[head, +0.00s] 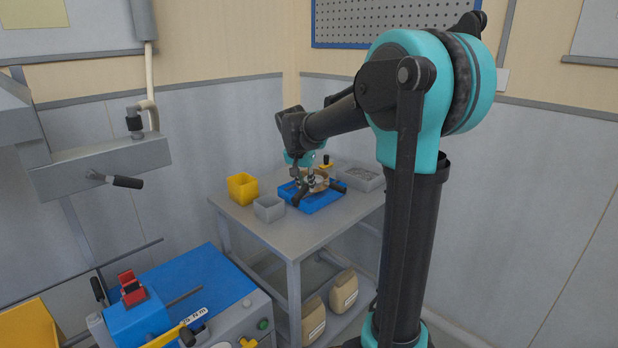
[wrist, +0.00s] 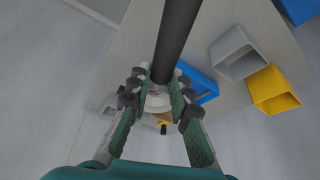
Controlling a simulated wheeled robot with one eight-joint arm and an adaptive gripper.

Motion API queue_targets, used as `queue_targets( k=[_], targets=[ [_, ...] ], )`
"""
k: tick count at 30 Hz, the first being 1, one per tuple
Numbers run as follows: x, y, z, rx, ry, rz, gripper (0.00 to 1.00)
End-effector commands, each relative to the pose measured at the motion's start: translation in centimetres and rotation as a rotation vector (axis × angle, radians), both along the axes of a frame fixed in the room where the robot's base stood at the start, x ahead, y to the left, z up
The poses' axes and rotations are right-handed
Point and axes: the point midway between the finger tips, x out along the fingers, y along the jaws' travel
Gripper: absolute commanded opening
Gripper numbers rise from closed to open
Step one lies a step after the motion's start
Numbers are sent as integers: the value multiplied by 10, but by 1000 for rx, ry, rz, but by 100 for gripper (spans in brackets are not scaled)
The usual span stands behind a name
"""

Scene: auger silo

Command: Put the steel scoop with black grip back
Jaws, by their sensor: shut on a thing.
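My gripper (head: 317,184) is low over a blue tray (head: 322,202) on the grey table, and its fingers partly hide what lies there. In the wrist view my gripper (wrist: 159,90) is closed in around a long black grip (wrist: 178,38), which I take to be the steel scoop's. The grip runs from the top edge down between the fingertips. A pale round part shows below it, but I cannot tell whether it belongs to the scoop. The blue tray also shows in the wrist view (wrist: 205,86), just right of the fingers. Whether the scoop touches the tray is unclear.
A yellow bin (head: 242,188) and a grey bin (head: 268,208) stand left of the tray. A grey shallow box (head: 362,178) lies behind it at right. A blue machine (head: 190,290) stands in front at left. Tan sacks (head: 343,291) sit on the lower shelf.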

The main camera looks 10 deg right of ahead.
Motion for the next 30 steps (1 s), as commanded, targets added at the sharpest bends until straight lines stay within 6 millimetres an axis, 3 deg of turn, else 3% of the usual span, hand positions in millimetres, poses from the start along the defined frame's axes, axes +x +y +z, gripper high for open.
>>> queue_targets(
  k=[3, 9, 30],
  targets=[
    [-15, 10, -33, -1, 1, 3, 0],
    [-37, 20, -70, 0, 0, 2, 0],
    [-43, 22, -132, -1, -1, 0, 0]
  ],
)
